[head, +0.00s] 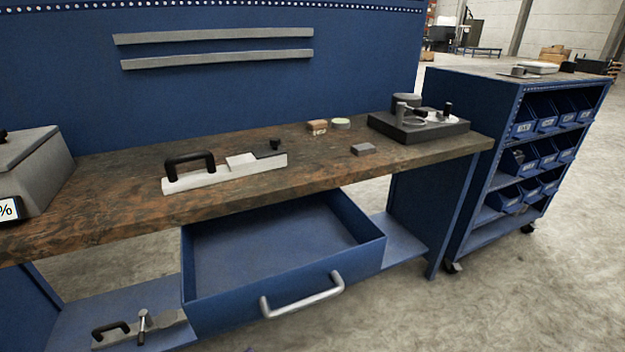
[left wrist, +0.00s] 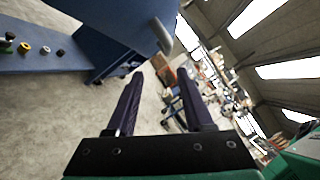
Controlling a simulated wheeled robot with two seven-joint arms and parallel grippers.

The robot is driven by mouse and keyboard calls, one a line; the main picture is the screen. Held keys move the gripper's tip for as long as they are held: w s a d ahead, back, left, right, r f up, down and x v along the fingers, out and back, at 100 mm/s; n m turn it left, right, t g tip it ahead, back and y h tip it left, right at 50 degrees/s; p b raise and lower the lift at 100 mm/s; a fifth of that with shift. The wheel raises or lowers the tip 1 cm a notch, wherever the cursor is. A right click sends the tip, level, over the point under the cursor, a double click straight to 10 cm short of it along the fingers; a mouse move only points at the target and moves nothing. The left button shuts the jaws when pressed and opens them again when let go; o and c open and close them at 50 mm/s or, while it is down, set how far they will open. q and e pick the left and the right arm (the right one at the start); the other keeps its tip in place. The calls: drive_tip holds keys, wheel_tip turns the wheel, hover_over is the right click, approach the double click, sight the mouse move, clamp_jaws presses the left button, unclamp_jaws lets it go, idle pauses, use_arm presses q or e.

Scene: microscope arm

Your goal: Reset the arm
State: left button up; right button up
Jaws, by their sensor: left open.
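A dark flat base (head: 440,132) stands at the right end of the workbench in the head view. On it is a grey arm with a ring (head: 413,121), small dark posts and a light round part. The arm's exact pose is too small to tell. My left gripper (left wrist: 160,85) shows in the left wrist view with its two dark fingers apart and nothing between them. It is away from the dark base, which does not show in that view. Neither gripper shows in the head view.
The wooden workbench (head: 110,194) holds a white fixture with a black handle (head: 222,172), a grey block (head: 363,149) and small round pieces (head: 341,123). The blue drawer (head: 280,240) below stands open and empty. A bin cart (head: 478,110) stands at the right.

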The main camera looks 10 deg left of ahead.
use_arm(q)
drive_tip(key=a+f+n+g+y, duration=0.2)
drive_tip(key=a+f+n+y, duration=0.25)
drive_tip(key=f+n, duration=0.6)
drive_tip(key=a+f+n+g+y, duration=0.25)
drive_tip(key=f+n+y, duration=0.25)
drive_tip(key=f, duration=1)
drive_tip(key=s+a+f+n+g+y, duration=0.2)
drive_tip(key=s+f+n+g, duration=0.3)
drive_tip(key=f, duration=0.6)
drive_tip(key=s+f+n+g, duration=0.5)
drive_tip(key=s+f+n, duration=0.35)
drive_tip(key=s, duration=0.45)
drive_tip(key=s+r+p, duration=0.3)
drive_tip(key=r+p, duration=1.1)
drive_tip(key=p, duration=0.1)
drive_tip(key=shift+d+g+y+p, duration=0.15)
drive_tip(key=shift+g+y+p, duration=0.15)
drive_tip(key=shift+g+y, duration=0.05)
